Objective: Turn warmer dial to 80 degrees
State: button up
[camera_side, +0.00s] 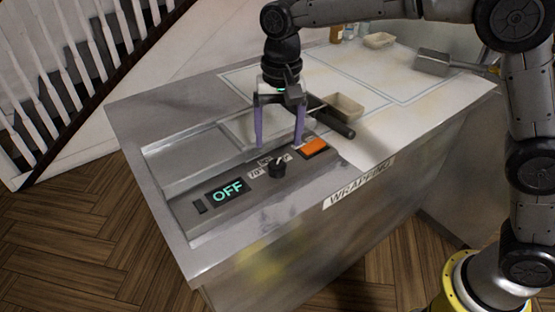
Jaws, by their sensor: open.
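The warmer dial (277,169) is a small black knob on the metal control panel (240,205). Small labels sit around its far side, too small to read fully. A dark display (228,192) left of the dial reads OFF in green. An orange switch (314,147) sits right of the dial. My gripper (279,143) has two purple fingers spread wide apart, pointing down. It hangs over the panel area, behind and above the dial in this view. Nothing shows between the fingers, and they appear clear of the dial.
A basket with a black handle (337,127) lies right of my gripper, close to the right finger. A beige tray (345,106) and a metal scoop (433,62) stand farther back on the counter (390,95).

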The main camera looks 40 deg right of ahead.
aim_at(277, 164)
notch_tip(277, 164, down, 7)
jog(key=shift+a+f, duration=0.1)
jog(key=shift+f, duration=0.05)
jog(key=shift+c, duration=0.2)
grip_shut()
dwell(0.3)
jog(key=shift+n, duration=0.4)
jog(key=n, duration=0.4)
jog(key=shift+w+n, duration=0.1)
jog(key=shift+n, duration=0.2)
jog(key=n, duration=0.5)
jog(key=shift+n, duration=0.3)
